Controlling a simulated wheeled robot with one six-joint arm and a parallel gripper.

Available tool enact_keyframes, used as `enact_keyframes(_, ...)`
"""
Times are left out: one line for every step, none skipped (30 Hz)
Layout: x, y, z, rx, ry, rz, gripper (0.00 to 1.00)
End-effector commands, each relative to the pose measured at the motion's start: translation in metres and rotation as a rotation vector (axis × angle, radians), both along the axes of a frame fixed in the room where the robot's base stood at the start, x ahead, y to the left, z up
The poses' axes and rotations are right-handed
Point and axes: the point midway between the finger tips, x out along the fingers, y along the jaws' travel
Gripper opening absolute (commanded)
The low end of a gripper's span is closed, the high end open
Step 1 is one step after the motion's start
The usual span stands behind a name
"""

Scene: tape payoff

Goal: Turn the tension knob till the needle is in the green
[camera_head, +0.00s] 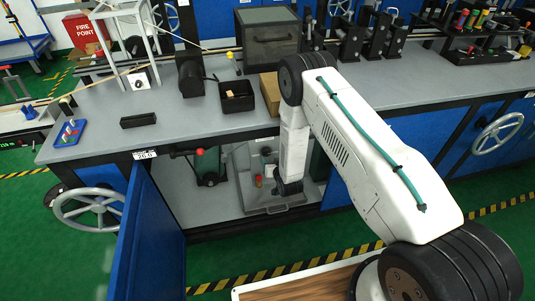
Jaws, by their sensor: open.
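A small white panel with a round dark dial or knob (140,78) stands on the grey bench under a white frame. I cannot tell for sure whether this is the tension knob. No needle or green band can be made out at this size. My gripper (288,188) is the dark end of my arm, pointing down in front of the open cabinet below the bench top. It is open and well to the right of and lower than the white panel. Its fingers are small and dark, and I see nothing held.
The bench (220,122) carries a black bin (237,97), a dark box (268,38) and a black motor-like block (190,75). A blue cabinet door (150,235) stands open at the front. A grey handwheel (90,212) juts out at left. A red-tipped lever (200,153) sticks out below the bench edge.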

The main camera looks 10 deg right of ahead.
Motion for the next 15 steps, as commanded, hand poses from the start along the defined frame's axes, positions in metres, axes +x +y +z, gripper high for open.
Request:
enact_keyframes(0.002, 0.0, 0.004, 0.005, -0.024, -0.001, 0.61)
enact_keyframes(0.004, 0.0, 0.006, 0.007, -0.033, -0.002, 0.61)
enact_keyframes(0.006, 0.0, 0.007, 0.01, -0.041, -0.003, 0.61)
enact_keyframes(0.009, 0.001, 0.006, 0.011, -0.044, -0.003, 0.61)
enact_keyframes(0.012, 0.001, 0.005, 0.012, -0.045, -0.004, 0.61)
enact_keyframes(0.016, 0.001, 0.004, 0.013, -0.045, -0.004, 0.61)
enact_keyframes(0.02, 0.002, 0.002, 0.013, -0.044, -0.004, 0.61)
enact_keyframes(0.025, 0.002, 0.0, 0.013, -0.044, -0.004, 0.61)
enact_keyframes(0.031, 0.002, -0.003, 0.013, -0.043, -0.004, 0.61)
enact_keyframes(0.036, 0.003, -0.005, 0.013, -0.044, -0.004, 0.61)
enact_keyframes(0.04, 0.003, -0.007, 0.013, -0.043, -0.004, 0.61)
enact_keyframes(0.046, 0.003, -0.009, 0.013, -0.043, -0.004, 0.61)
enact_keyframes(0.051, 0.004, -0.011, 0.012, -0.043, -0.004, 0.61)
enact_keyframes(0.054, 0.004, -0.013, 0.012, -0.042, -0.003, 0.61)
enact_keyframes(0.059, 0.005, -0.015, 0.012, -0.043, -0.004, 0.61)
